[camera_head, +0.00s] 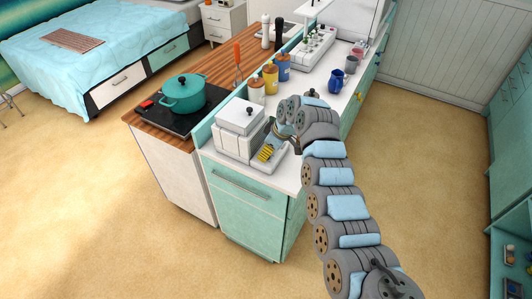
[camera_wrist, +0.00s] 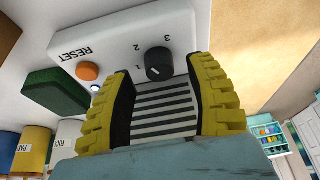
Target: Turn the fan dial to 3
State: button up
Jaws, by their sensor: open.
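The fan dial (camera_wrist: 158,63) is a round black knob on a white panel (camera_wrist: 120,38), in the wrist view. The numbers 1, 2 and 3 stand around it, upside down in the picture. A pale mark on the knob faces its lower left, toward the 1. My gripper (camera_wrist: 160,72) is open, with one yellow ribbed finger on each side of the picture's middle. The dial shows between and just beyond the fingertips; I cannot tell whether they touch it. In the head view my gripper (camera_head: 268,153) is low over the counter, and the dial cannot be made out.
An orange button (camera_wrist: 87,71) by the word RESET and a dark green block (camera_wrist: 56,92) are left of the dial. In the head view, a white box (camera_head: 239,118) stands close left of my gripper. Storage jars (camera_head: 270,77) and a blue mug (camera_head: 336,80) stand farther back.

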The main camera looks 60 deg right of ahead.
jog(key=shift+x, duration=0.8)
grip_shut()
